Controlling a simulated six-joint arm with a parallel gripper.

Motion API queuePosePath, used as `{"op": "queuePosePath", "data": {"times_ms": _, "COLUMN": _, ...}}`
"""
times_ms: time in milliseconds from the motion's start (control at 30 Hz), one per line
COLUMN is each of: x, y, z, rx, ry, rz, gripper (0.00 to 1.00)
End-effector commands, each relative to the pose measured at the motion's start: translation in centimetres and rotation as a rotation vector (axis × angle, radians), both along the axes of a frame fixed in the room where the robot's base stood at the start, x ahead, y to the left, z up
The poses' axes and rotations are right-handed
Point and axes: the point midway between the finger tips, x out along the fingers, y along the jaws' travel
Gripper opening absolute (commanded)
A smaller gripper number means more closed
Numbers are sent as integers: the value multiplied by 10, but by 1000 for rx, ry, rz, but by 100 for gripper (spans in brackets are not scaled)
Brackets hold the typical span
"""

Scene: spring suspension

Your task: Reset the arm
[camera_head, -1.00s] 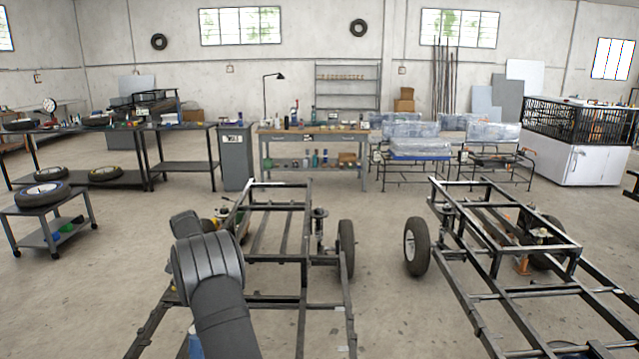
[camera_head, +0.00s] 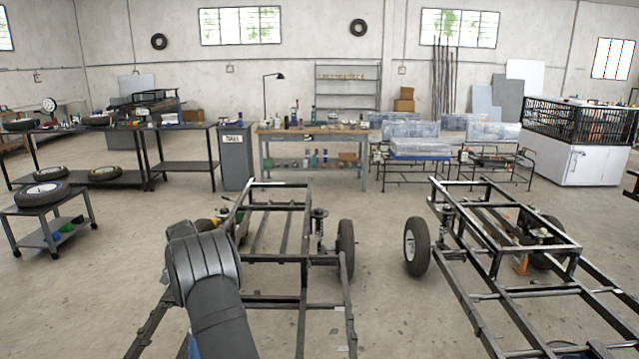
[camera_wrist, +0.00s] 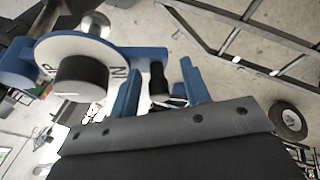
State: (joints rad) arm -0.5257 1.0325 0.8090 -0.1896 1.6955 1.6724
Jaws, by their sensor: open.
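My arm (camera_head: 205,285) rises from the bottom left of the head view, in front of the left chassis frame (camera_head: 275,299). My gripper (camera_wrist: 160,90) shows in the wrist view as blue fingers standing apart, open. A small dark part shows in the space between them; I cannot tell whether it is near them or far behind. A white disc (camera_wrist: 52,52) with dark lettering and a black round knob (camera_wrist: 80,82) sits at the left of the wrist view. In the head view my gripper is hidden behind the arm.
A second chassis frame (camera_head: 505,262) stands at the right, with a wheel (camera_head: 417,246) between the frames. A small cart (camera_head: 50,215) carrying a tire is at the left. A workbench (camera_head: 312,132) with bottles stands at the back. Floor is clear between cart and arm.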

Motion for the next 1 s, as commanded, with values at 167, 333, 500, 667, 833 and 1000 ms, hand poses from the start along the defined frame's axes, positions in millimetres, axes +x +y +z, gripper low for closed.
{"op": "queuePosePath", "data": {"times_ms": 167, "x": -7, "y": 33, "z": 4, "rx": 78, "ry": 0, "rz": 184, "gripper": 43}}
{"op": "queuePosePath", "data": {"times_ms": 333, "x": -19, "y": 61, "z": 9, "rx": 152, "ry": -1, "rz": 363, "gripper": 43}}
{"op": "queuePosePath", "data": {"times_ms": 500, "x": -35, "y": 86, "z": 15, "rx": 226, "ry": -1, "rz": 535, "gripper": 43}}
{"op": "queuePosePath", "data": {"times_ms": 667, "x": -53, "y": 106, "z": 23, "rx": 292, "ry": 0, "rz": 693, "gripper": 43}}
{"op": "queuePosePath", "data": {"times_ms": 833, "x": -74, "y": 121, "z": 32, "rx": 360, "ry": 0, "rz": 854, "gripper": 43}}
{"op": "queuePosePath", "data": {"times_ms": 1000, "x": -96, "y": 133, "z": 41, "rx": 423, "ry": 0, "rz": 1004, "gripper": 43}}
